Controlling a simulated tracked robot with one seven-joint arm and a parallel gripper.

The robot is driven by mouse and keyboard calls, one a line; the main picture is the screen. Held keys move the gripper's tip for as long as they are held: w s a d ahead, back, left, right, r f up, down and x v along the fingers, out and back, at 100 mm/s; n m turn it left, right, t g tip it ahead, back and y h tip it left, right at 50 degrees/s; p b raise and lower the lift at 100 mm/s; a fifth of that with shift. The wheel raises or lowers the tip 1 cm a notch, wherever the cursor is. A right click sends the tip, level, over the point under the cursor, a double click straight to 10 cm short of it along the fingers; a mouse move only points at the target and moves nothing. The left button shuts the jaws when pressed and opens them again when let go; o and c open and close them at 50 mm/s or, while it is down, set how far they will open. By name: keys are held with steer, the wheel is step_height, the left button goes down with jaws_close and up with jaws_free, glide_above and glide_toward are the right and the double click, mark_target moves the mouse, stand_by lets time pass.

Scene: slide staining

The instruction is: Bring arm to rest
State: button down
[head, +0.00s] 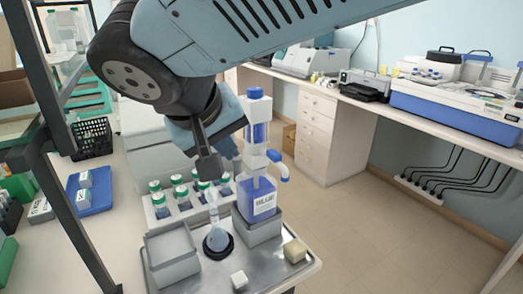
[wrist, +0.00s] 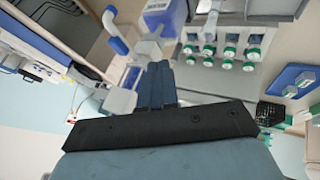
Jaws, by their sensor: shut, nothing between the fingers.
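My gripper (head: 209,172) hangs from the arm above the back of the metal tray (head: 205,276), near the blue-labelled dispenser bottle (head: 263,206). Its two fingers are together and empty in the wrist view (wrist: 161,68). In the head view the gripper partly hides what lies behind it. The dispenser bottle also shows beyond the fingers in the wrist view (wrist: 158,22).
A flask (head: 217,240), a grey bin (head: 173,255) and small blocks (head: 294,250) stand on the tray. Green-capped bottles (head: 178,180) stand in a rack behind. A metal frame (head: 48,100) rises at left. The floor (head: 370,235) at right is clear.

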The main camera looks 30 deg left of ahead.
steer(key=a+v, duration=0.1)
steer(key=v, duration=0.4)
steer(key=w+d+m+g+h, duration=0.1)
steer(key=w+d+m, duration=0.1)
steer(key=w+d, duration=0.85)
steer(key=w+d+m+g+h, duration=0.1)
steer(key=w+d+m, duration=0.2)
steer(key=w+d, duration=0.8)
steer(key=s+d+f+m, duration=0.2)
steer(key=d, duration=0.8)
steer(key=s+d+f+m, duration=0.2)
steer(key=d+f, duration=0.1)
steer(key=d, duration=0.7)
steer(key=s+d+f+m, duration=0.2)
steer(key=d, duration=0.9)
steer(key=shift+f+m, duration=0.4)
